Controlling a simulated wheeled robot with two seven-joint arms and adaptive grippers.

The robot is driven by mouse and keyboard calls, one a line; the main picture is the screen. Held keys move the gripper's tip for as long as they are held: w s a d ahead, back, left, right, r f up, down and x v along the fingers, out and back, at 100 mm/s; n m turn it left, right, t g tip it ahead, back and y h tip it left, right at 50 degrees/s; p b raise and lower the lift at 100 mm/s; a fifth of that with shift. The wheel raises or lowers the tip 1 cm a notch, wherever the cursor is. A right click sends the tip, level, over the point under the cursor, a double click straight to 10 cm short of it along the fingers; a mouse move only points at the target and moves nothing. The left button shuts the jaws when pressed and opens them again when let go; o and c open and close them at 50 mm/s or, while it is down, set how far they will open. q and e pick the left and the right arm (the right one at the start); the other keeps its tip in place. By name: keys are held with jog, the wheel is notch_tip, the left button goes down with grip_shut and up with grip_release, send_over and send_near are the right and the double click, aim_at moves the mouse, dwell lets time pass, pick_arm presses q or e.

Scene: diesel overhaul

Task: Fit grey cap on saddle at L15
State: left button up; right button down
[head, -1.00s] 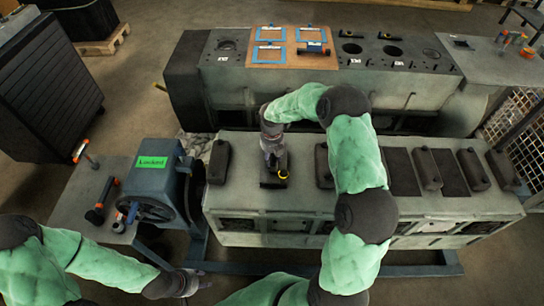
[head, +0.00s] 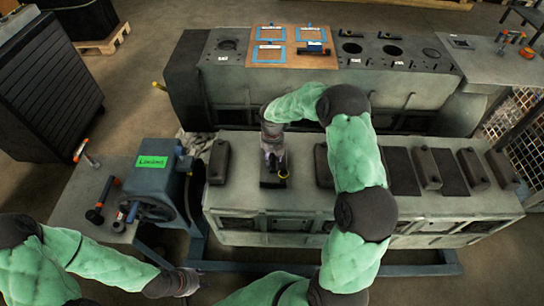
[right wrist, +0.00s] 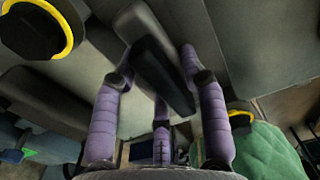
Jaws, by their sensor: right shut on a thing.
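My right gripper (head: 273,162) points down over the long grey block at the left part of its top. Its purple fingers (right wrist: 157,62) are shut on a dark grey bar-shaped cap (right wrist: 166,82), one finger on each side. In the head view the cap (head: 271,182) is low at the block's top, partly hidden by the gripper; I cannot tell whether it touches the surface below. No L15 label is readable. My left gripper (head: 187,283) is low at the left, near the stand's base rail; its fingers are too small and dark to read.
Other dark caps (head: 219,161) (head: 427,168) stand in a row along the block, with bare dark pads (head: 402,172) between some. A blue-grey machine with a green label (head: 152,162) is at the left. A second block with a brown board (head: 272,52) stands behind.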

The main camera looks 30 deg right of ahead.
jog(key=shift+w+f+b, duration=0.1)
jog(key=shift+f+b, duration=0.3)
jog(key=shift+f, duration=0.3)
dwell(0.4)
dwell(0.5)
jog(key=c, duration=0.7)
grip_release()
jog(key=shift+o, duration=0.4)
jog(key=shift+f, duration=0.15)
notch_tip(320, 180, up, 12)
jog(key=shift+r, duration=0.15)
